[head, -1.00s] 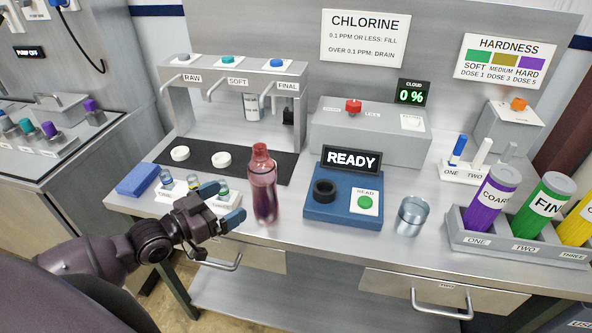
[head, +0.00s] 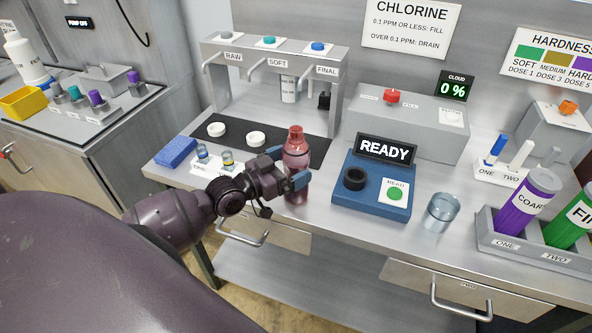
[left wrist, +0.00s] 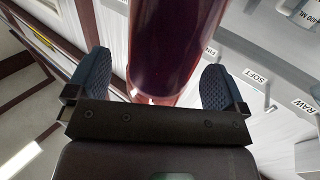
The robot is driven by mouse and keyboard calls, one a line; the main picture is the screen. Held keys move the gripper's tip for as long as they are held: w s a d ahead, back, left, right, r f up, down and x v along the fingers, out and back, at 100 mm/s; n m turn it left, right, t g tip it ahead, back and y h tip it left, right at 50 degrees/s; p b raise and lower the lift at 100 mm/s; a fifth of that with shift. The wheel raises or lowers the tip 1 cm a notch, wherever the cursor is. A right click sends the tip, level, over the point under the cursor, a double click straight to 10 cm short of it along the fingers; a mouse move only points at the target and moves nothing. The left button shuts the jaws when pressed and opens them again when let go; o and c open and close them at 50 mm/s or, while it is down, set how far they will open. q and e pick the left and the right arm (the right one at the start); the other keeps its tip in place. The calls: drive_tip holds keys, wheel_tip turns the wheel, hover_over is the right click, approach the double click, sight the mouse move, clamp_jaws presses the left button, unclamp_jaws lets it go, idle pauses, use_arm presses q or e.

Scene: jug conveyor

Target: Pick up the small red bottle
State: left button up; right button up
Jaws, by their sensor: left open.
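The small red bottle (head: 296,160) stands upright on the steel counter, left of the blue reader with the READY display. My left gripper (head: 288,180) is at its lower body, coming from the left. In the left wrist view the dark red bottle (left wrist: 170,45) fills the middle between the two blue finger pads of the left gripper (left wrist: 158,82). The jaws are open, with a gap showing on each side of the bottle. The gripper hides part of the bottle in the head view. My right gripper is not in view.
The blue reader (head: 375,193) stands close to the right of the bottle, with a clear glass (head: 441,212) beyond it. A row of small vials (head: 228,160) and a blue sponge (head: 176,152) lie to the left. Behind is the tap stand (head: 272,58).

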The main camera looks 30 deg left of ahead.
use_arm(q)
drive_tip(key=shift+x, duration=0.9)
drive_tip(key=shift+w, duration=0.1)
drive_tip(key=c, duration=1.3)
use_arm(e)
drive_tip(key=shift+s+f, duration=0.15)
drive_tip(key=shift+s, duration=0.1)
use_arm(q)
drive_tip(key=shift+r, duration=0.1)
